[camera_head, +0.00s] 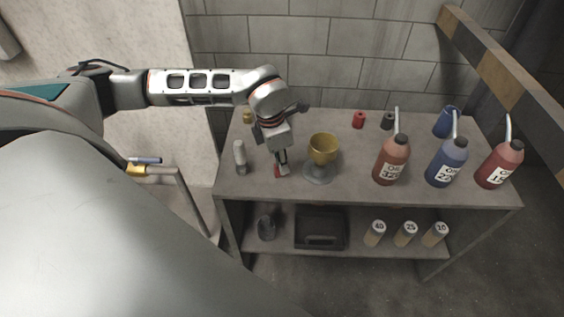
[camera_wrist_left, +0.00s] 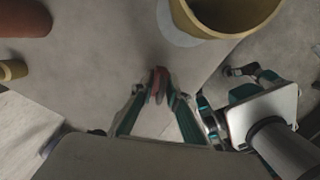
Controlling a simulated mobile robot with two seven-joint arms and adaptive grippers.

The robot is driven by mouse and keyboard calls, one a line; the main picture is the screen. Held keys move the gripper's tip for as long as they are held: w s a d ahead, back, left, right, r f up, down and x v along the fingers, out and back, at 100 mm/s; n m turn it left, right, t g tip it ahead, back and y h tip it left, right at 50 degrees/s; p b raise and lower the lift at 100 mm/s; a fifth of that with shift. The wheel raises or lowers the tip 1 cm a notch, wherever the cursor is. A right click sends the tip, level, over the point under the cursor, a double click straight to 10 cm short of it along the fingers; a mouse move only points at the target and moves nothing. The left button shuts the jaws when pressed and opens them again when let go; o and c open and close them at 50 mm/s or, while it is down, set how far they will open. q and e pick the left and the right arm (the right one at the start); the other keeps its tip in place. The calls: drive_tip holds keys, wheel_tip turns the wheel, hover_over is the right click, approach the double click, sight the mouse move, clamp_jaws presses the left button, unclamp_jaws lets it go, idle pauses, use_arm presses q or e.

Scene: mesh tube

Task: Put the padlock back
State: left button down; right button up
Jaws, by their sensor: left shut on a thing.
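The padlock is a small red thing (camera_head: 278,172) at the fingertips of my left gripper (camera_head: 282,160), low over the table top near its front edge. In the left wrist view the red padlock (camera_wrist_left: 157,84) is pinched edge-on between the fingertips of the left gripper (camera_wrist_left: 160,92). The fingers hide much of it, so its shackle is not clear. I cannot tell whether it touches the table.
A gold goblet (camera_head: 323,149) stands just right of my left gripper; a pale upright object (camera_head: 240,157) stands to its left. Several bottles, such as a red one (camera_head: 391,160), fill the right side of the table (camera_head: 345,187). The lower shelf holds a dark tray (camera_head: 320,232).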

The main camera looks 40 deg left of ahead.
use_arm(q)
drive_tip(key=shift+f, duration=0.1)
drive_tip(key=c, duration=2)
unclamp_jaws()
drive_tip(key=shift+o, duration=0.2)
